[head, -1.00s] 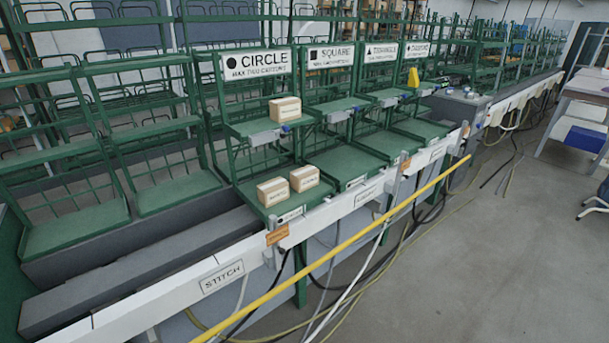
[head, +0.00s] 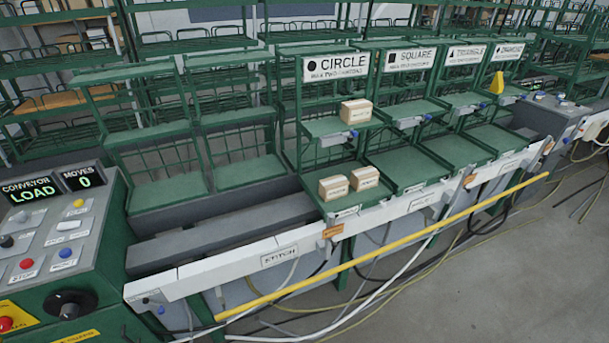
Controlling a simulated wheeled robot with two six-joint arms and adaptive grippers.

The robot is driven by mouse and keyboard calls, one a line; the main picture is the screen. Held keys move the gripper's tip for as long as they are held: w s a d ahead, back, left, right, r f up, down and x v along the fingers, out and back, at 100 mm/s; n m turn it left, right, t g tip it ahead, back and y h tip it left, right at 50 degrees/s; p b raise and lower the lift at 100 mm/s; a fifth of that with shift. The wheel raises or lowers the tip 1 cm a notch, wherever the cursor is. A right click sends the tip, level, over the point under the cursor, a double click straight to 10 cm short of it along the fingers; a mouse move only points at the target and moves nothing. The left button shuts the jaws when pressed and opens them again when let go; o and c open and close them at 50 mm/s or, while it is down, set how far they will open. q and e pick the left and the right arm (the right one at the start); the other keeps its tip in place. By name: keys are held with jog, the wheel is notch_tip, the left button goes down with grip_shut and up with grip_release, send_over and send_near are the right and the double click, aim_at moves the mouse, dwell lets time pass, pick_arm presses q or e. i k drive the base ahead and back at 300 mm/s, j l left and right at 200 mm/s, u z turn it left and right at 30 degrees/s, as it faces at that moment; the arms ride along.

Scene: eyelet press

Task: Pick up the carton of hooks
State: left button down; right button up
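Three small tan cartons are in the bay signed CIRCLE in the head view. One carton (head: 356,111) sits on the upper green shelf. Two more stand side by side on the lower green shelf, a left carton (head: 334,187) and a right carton (head: 365,177). Their labels are too small to read, so I cannot tell which one holds hooks. Neither of my grippers is in view.
Bays signed SQUARE (head: 410,58), TRIANGLE and DIAMOND continue to the right, with a yellow object (head: 497,82) at the far one. A yellow rail (head: 390,255) runs along the front. A control panel (head: 50,235) reading LOAD, MOVES 0 stands at left.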

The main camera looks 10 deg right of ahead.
aim_at(364, 178)
jog(key=i+l+u, duration=0.1)
jog(key=l+u, duration=0.7)
jog(key=u, duration=0.2)
jog(key=l+u, duration=0.5)
jog(key=k+l+u, duration=0.15)
jog(key=l+u, duration=0.15)
jog(key=u, duration=0.2)
jog(key=k+l+u, duration=0.2)
jog(key=u, duration=0.3)
jog(key=l, duration=0.15)
